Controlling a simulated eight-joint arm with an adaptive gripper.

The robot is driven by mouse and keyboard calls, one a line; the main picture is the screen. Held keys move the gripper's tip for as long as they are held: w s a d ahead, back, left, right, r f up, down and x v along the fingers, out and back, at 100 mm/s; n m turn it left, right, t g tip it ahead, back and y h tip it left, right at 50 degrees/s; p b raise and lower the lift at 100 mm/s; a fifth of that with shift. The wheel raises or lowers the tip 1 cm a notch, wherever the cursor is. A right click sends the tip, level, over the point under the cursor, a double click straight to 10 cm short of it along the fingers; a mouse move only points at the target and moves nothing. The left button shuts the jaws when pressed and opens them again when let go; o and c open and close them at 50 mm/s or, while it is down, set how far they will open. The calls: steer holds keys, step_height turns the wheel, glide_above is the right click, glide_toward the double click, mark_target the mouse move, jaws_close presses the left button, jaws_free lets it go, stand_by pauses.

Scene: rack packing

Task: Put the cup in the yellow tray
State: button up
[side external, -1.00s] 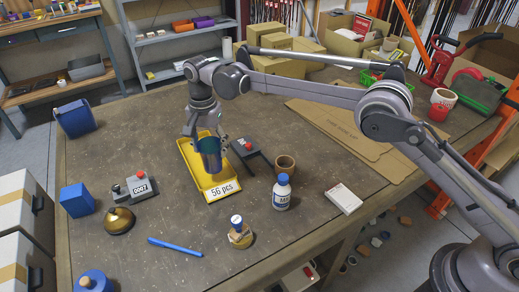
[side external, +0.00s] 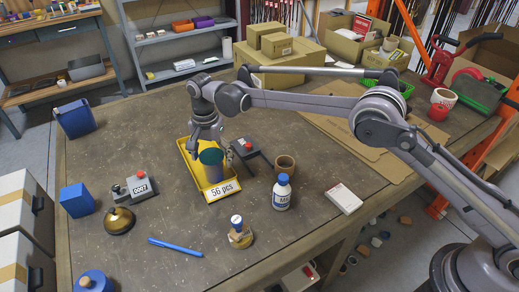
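The blue-teal cup (side external: 211,164) is upright, or nearly so, within the outline of the yellow tray (side external: 187,157). Its lower part appears to be down between the tray walls, but I cannot tell whether it touches the tray floor. The tray carries a white "56 pcs" label at its near end. My gripper (side external: 210,146) is just above and behind the cup, with its fingers close to the cup's rim. The cup partly hides the fingers, so I cannot tell whether they still press on it.
A dark device with a red button (side external: 247,147) and a brown cup-like pot (side external: 284,164) stand right of the tray. A blue pen (side external: 175,247) lies in front.

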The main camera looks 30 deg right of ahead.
step_height(320, 180, up, 12)
steer(key=s+d+r+n+t, duration=0.2)
steer(key=s+d+r, duration=0.35)
steer(key=d, duration=0.25)
steer(key=s+d+r+n+t, duration=0.15)
steer(key=s+d+r, duration=0.25)
steer(key=d+r, duration=0.4)
steer(key=s+d+f+n+t, duration=0.2)
steer(key=s+d+f, duration=0.3)
steer(key=s, duration=0.5)
steer(key=s+d+f+n+t, duration=0.1)
steer(key=s+d+f+n, duration=0.2)
steer(key=s+d+f, duration=0.3)
steer(key=s+d, duration=0.1)
steer(key=s, duration=0.3)
steer(key=shift+s+d+f+t, duration=0.2)
steer(key=shift+t, duration=0.15)
